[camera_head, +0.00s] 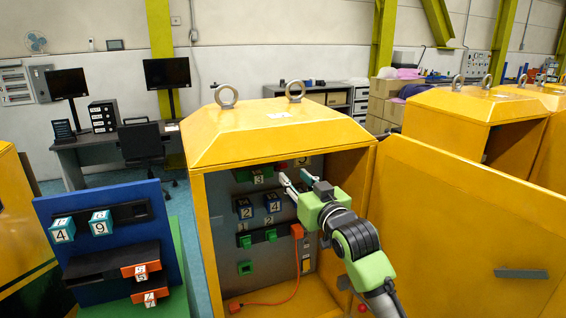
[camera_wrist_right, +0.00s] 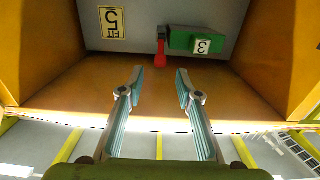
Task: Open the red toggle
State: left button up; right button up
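The red toggle (camera_wrist_right: 161,52) hangs from the back panel of the yellow cabinet, beside a green block (camera_wrist_right: 195,41) marked 3. In the head view only a small red part of the toggle (camera_head: 282,165) shows near the top of the panel, just beyond my fingers. My right gripper (camera_head: 296,179) reaches into the cabinet and is open with nothing between its fingers. In the right wrist view the right gripper (camera_wrist_right: 159,88) has its two fingertips apart, with the toggle ahead between their lines and not touched. My left gripper is not in view.
The yellow cabinet (camera_head: 207,250) has side walls, a roof and an open door (camera_head: 465,220) on the right. Its panel holds blue numbered blocks (camera_head: 245,208) and an orange plug (camera_head: 297,231) with a cable. A blue board (camera_head: 120,215) with numbered cubes stands at left.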

aim_at(283, 167)
jog(key=shift+p+x, duration=1.45)
jog(key=shift+x, duration=2.85)
jog(key=shift+s+f, duration=0.1)
grip_shut()
